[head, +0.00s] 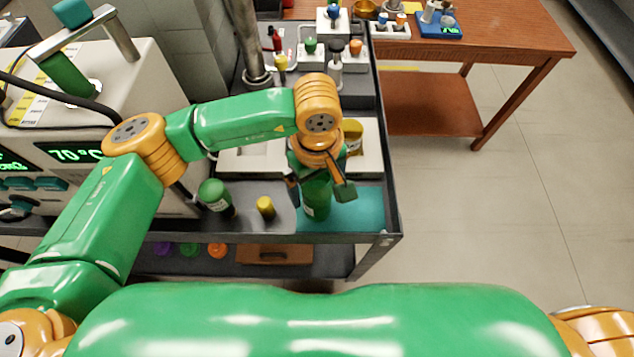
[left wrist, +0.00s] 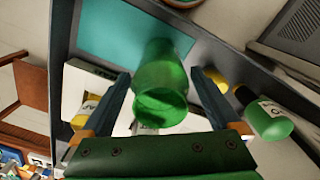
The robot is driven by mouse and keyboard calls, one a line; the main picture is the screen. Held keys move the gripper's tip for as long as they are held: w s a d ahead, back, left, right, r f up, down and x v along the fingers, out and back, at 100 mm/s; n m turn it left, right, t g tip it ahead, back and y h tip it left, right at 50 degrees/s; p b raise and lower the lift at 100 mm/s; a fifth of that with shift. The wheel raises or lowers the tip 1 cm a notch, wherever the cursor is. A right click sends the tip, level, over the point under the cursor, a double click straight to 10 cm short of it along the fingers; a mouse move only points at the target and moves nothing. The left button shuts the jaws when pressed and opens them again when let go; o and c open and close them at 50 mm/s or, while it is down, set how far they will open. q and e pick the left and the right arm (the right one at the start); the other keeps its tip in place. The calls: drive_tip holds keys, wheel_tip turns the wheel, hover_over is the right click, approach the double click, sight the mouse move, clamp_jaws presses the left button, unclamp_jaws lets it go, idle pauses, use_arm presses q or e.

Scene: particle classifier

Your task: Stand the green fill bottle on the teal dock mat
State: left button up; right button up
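The green fill bottle (head: 316,199) stands upright at the left part of the teal dock mat (head: 358,212), on the front right of the cart. In the left wrist view the bottle (left wrist: 162,88) is between the fingers, its base over the mat (left wrist: 112,32). My left gripper (head: 322,183) is around the bottle from above. Its fingers (left wrist: 160,108) are spread, with a gap on each side of the bottle. Whether the base fully touches the mat is hard to tell. My right gripper is out of view.
A second green bottle (head: 213,195) with a white label and a small yellow-topped piece (head: 265,207) stand left of the mat. A white tray (head: 369,149) with a yellow bottle (head: 352,136) lies behind. The cart's raised rim (head: 393,190) borders the mat.

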use_arm(q)
drive_tip(key=shift+r, duration=0.2)
wheel_tip(320, 180, up, 11)
drive_tip(key=shift+r+b, duration=0.15)
drive_tip(key=shift+b, duration=0.9)
drive_tip(key=shift+r, duration=0.4)
